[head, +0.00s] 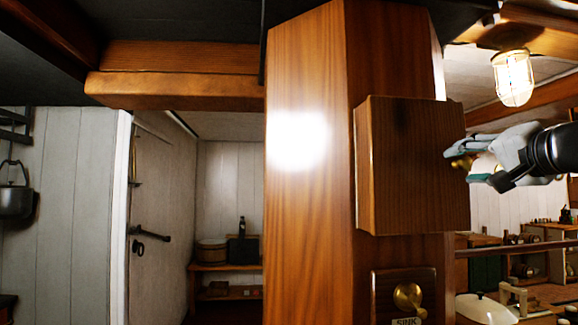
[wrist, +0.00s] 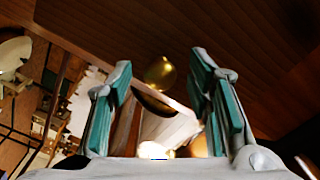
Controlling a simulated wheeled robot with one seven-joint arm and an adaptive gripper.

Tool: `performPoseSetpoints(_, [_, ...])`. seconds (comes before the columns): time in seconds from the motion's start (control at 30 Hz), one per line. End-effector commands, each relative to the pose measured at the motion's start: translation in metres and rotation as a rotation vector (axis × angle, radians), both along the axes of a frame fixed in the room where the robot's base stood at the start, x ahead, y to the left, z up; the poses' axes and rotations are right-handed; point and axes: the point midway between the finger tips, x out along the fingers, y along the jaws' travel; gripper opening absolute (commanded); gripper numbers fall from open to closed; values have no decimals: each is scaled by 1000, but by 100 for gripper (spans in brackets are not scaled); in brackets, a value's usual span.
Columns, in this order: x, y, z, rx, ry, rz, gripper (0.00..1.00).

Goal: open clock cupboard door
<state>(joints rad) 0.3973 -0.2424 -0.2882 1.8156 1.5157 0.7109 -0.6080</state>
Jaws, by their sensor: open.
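The clock cupboard looks like a reddish-brown wooden box (head: 410,168) fixed to a wooden post. A small brass knob (head: 459,163) shows at its right edge in the head view. The knob also shows in the wrist view (wrist: 160,72), between and just beyond my open fingers. My gripper (head: 464,161) reaches in from the right, its fingers spread above and below the knob. In the wrist view, my gripper (wrist: 161,66) has a clear gap on each side of the knob. Whether either finger touches it is hard to tell. The door's seam is not clear.
The wide wooden post (head: 305,220) carries the box. A sink plate with a brass knob (head: 408,297) is below it. A caged lamp (head: 513,78) hangs at upper right. A white basin (head: 484,308) and counters are at lower right.

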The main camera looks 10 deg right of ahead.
Motion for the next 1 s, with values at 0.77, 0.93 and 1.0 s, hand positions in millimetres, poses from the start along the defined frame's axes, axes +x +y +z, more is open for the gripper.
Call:
performPoseSetpoints(0.77, [11,0,0,1,0,0,0])
performPoseSetpoints(0.93, [11,0,0,1,-1,-4,0])
performPoseSetpoints(1.0, [10,-1,-1,0,-1,-12,0])
